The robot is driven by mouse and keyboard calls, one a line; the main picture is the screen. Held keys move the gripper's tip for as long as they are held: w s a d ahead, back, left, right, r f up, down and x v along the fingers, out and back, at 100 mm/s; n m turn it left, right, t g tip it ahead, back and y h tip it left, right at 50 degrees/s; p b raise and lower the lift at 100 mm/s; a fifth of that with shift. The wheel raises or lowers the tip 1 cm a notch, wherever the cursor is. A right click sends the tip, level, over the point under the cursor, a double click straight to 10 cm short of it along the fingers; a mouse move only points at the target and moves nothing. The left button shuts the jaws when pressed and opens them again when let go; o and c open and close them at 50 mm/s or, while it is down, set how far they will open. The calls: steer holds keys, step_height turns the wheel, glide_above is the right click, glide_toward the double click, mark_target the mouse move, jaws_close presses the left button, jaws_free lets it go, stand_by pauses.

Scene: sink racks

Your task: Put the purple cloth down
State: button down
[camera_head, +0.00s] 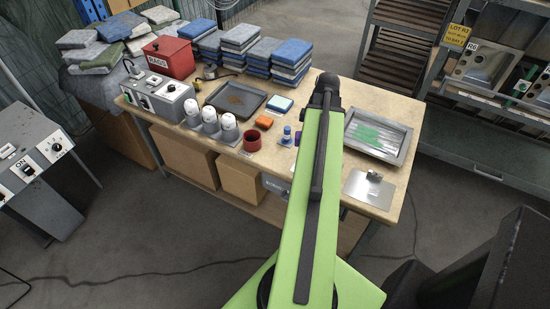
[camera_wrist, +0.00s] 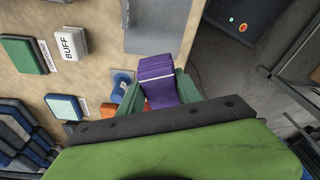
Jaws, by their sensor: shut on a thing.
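The purple cloth (camera_wrist: 157,72) is a folded bundle with a pale band across it, seen in the wrist view between the two green fingers of my gripper (camera_wrist: 160,92). My gripper is shut on it. In the head view a small purple patch of the cloth (camera_head: 297,139) shows beside my green arm, which hides the rest of it and the gripper. The cloth is over the tan workbench (camera_head: 225,165), near its front edge. I cannot tell whether it touches the bench top.
A blue spool-like piece (camera_head: 286,136), an orange block (camera_head: 264,122) and a dark red cup (camera_head: 252,141) stand left of my arm. To the right are a metal tray (camera_head: 403,155) with green strips and a flat metal plate (camera_head: 364,194).

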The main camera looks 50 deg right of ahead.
steer(key=b, duration=0.6)
glide_above(272, 160)
steer(key=f, duration=0.7)
steer(key=shift+s+d, duration=0.35)
steer(key=shift+w+a+r, duration=0.1)
steer(key=shift+w, duration=0.05)
steer(key=shift+s+d+b+x, duration=0.1)
steer(key=shift+s+b+x, duration=0.05)
steer(key=shift+b+x, duration=0.75)
steer(key=shift+s+d+b+x, duration=0.1)
steer(key=shift+s+b+x, duration=0.05)
steer(key=shift+b+x, duration=0.75)
steer(key=shift+s+d+b+x, duration=0.1)
steer(key=shift+s+b+x, duration=0.05)
steer(key=shift+b+x, duration=0.75)
steer(key=c, duration=0.8)
jaws_free()
steer(key=shift+d+r, duration=0.1)
steer(key=shift+r, duration=0.1)
steer(key=p+v, duration=1.3)
steer(key=shift+w, duration=0.1)
